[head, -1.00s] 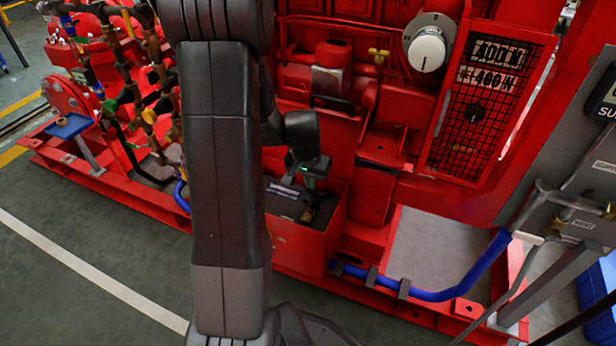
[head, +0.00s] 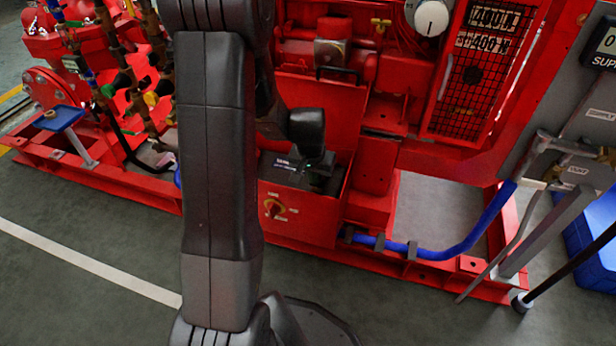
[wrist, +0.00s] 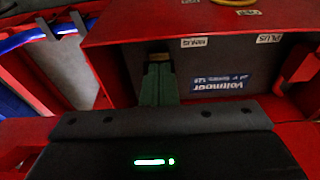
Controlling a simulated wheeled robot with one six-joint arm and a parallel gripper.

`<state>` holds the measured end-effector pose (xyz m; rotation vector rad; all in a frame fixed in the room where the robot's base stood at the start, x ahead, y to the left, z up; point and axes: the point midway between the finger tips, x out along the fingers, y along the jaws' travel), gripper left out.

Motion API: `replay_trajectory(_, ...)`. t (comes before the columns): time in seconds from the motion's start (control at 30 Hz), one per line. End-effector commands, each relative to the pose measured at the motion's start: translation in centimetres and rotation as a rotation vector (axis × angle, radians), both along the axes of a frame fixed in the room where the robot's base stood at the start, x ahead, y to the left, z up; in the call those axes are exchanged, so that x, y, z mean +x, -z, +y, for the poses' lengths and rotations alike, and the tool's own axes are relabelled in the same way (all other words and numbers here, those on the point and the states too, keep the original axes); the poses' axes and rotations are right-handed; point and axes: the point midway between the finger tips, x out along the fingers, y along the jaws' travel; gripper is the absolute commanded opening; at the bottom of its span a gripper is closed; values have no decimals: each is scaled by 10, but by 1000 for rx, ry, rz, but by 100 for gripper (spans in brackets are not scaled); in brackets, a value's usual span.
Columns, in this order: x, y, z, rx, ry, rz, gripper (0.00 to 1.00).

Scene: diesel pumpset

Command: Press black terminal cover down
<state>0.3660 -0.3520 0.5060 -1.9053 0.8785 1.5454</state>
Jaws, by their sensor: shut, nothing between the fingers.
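A dark battery (head: 278,172) sits in an open red box (head: 325,222) on the red frame. In the wrist view its dark case (wrist: 207,62) carries a blue "Voltmoor" label (wrist: 220,86). My gripper (head: 318,180) is over the box, fingers toward the battery. In the wrist view my shut, empty green-black gripper (wrist: 159,70) points at the battery's dark surface near a small brass-coloured part (wrist: 158,57). I cannot tell whether the fingertips touch it. The black terminal cover cannot be clearly told from the dark case and fingers.
A red rotary knob (head: 274,208) is on the box front. A blue hose (head: 450,262) runs along the frame at right. Grey floor (head: 100,255) is free at left.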

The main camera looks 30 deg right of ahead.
Motion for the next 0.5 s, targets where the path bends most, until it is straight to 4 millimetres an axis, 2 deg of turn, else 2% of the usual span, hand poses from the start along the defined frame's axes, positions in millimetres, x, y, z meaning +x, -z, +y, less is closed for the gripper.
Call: replay_trajectory(0.5, 0, -17, 0, -1, -1, 0, 0)
